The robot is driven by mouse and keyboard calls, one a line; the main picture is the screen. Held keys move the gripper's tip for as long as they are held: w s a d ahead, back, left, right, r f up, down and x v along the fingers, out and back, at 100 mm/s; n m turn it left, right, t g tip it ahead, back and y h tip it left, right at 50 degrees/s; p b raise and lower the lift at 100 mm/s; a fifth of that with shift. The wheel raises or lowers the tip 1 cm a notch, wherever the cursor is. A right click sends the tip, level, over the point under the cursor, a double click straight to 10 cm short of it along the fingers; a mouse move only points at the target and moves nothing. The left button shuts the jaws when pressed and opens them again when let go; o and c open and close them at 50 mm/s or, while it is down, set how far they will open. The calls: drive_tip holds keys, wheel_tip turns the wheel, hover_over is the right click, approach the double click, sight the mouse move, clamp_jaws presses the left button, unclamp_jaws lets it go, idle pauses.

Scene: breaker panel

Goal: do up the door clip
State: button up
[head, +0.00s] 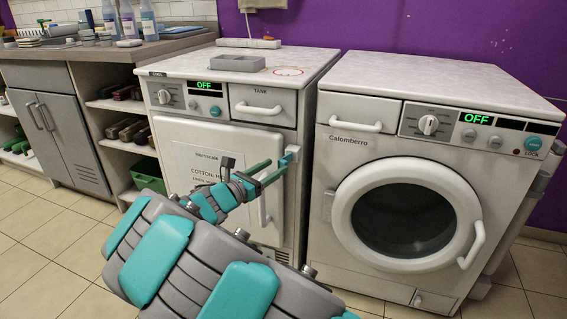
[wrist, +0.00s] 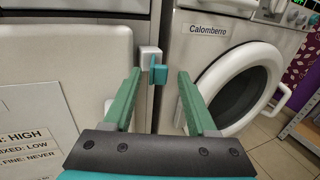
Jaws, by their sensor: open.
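The door clip is a pale grey block with a teal tab (head: 289,156), at the upper right edge of the left machine's white door (head: 190,140). In the wrist view the clip's grey block (wrist: 149,52) and its upright teal tab (wrist: 160,75) show just ahead of my fingers. My gripper (head: 271,172) is open, with green fingers. In the wrist view my gripper (wrist: 159,79) points at the clip, one finger to either side and nothing held. I cannot tell whether the fingertips reach the clip. The door looks flush with the machine front; the clip's latching state is unclear.
A front-loading Calomberro washer (head: 420,180) with a round door stands close on the right, a narrow gap between the machines. A white handle (head: 265,208) is below the clip. A grey tray (head: 237,62) lies on the left machine. Shelves (head: 118,120) stand left.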

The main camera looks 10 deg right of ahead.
sight(282, 163)
drive_tip(key=x, duration=0.5)
drive_tip(key=shift+s, duration=0.1)
clamp_jaws()
idle(0.3)
drive_tip(key=shift+d, duration=0.1)
